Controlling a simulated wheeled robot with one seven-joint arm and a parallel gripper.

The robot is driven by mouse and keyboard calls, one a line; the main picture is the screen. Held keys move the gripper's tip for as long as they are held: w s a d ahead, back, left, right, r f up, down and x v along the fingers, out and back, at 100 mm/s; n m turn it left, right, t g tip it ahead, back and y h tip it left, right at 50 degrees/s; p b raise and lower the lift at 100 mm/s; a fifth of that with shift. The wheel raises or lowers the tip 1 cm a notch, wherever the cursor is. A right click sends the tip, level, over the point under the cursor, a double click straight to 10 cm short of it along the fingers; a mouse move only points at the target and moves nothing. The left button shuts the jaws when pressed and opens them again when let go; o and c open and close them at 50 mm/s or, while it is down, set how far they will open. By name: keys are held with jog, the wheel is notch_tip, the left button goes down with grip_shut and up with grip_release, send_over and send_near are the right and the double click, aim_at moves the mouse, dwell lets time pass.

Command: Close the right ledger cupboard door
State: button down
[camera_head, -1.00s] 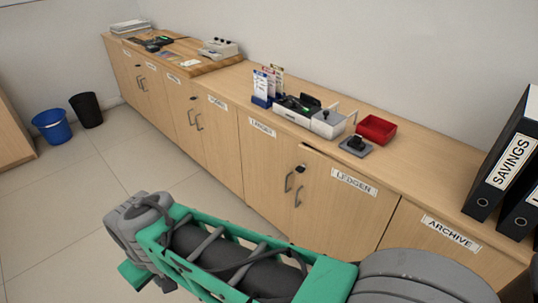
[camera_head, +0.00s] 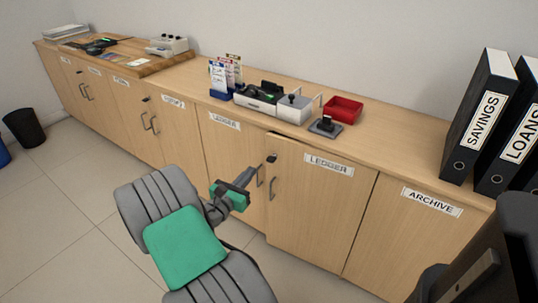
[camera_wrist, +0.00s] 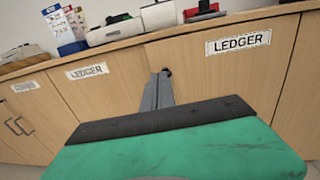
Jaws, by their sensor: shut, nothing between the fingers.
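The right ledger cupboard door (camera_head: 325,205) is pale wood with a LEDGER label and a bar handle (camera_head: 272,188). It stands slightly ajar, with a dark gap along its top left edge. In the wrist view the right door (camera_wrist: 225,80) fills the right of the middle. The left ledger door (camera_head: 228,160) looks shut. My gripper (camera_head: 251,172) is shut and empty, in front of the cupboard near the two handles. In the wrist view my gripper's fingers (camera_wrist: 162,76) point at the seam between the ledger doors and hide the handles. I cannot tell whether they touch.
The counter top (camera_head: 385,145) runs above the doors, with a stamp pad (camera_head: 326,127), a red tray (camera_head: 343,108) and a leaflet holder (camera_head: 226,78) on it. Binders (camera_head: 482,115) stand at the right. The archive door (camera_head: 400,235) is beside the right door.

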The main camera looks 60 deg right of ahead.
aim_at(274, 145)
jog(key=d+b, duration=0.1)
jog(key=d, duration=0.3)
jog(key=d+b, duration=0.1)
jog(key=d, duration=0.4)
jog(key=d+b, duration=0.1)
jog(key=d, duration=0.3)
jog(key=shift+s+d, duration=0.3)
jog(key=shift+s, duration=0.1)
